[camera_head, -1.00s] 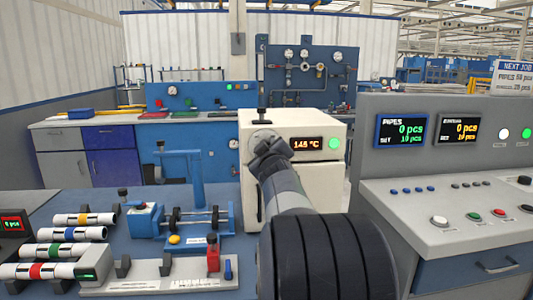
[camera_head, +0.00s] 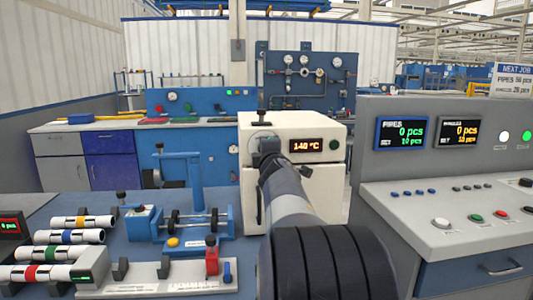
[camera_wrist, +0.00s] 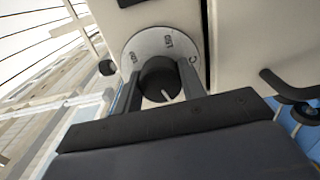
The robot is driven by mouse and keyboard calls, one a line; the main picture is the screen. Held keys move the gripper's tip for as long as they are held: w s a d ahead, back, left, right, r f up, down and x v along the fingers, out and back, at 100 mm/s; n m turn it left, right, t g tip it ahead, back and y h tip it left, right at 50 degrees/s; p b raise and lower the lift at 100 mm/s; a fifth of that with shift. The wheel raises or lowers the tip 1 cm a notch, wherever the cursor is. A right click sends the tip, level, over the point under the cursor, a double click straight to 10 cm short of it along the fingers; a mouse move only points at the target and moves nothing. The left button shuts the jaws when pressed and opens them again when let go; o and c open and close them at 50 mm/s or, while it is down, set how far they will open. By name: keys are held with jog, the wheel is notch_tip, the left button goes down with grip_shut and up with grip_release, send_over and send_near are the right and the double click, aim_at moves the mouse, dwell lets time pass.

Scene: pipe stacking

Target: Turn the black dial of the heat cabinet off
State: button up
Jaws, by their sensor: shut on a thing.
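The cream heat cabinet (camera_head: 290,122) stands at the centre, behind my arm. Its display (camera_head: 306,146) reads about 140 °C, and the round lamp (camera_head: 334,145) beside it is dark green, unlit. My gripper (camera_head: 266,143) is at the cabinet's upper front and covers the dial in the head view. In the wrist view, the black dial (camera_wrist: 158,78) sits on a pale round scale plate (camera_wrist: 150,44) with printed numbers. Its white pointer mark (camera_wrist: 165,95) faces toward my gripper's palm. My gripper's two fingers (camera_wrist: 157,84) are shut on the dial, one on each side.
A grey control console (camera_head: 450,200) with displays and buttons stands close on the right. A blue fixture (camera_head: 180,222) and several banded pipes (camera_head: 75,237) occupy the left bench. A black handle (camera_wrist: 290,88) projects from the cabinet in the wrist view.

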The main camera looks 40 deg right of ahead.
jog(key=shift+f+n, duration=0.1)
jog(key=shift+n, duration=1.1)
jog(key=o, duration=1)
jog(key=shift+c, duration=0.2)
jog(key=v, duration=1)
jog(key=shift+s+a, duration=0.2)
jog(key=shift+s, duration=0.15)
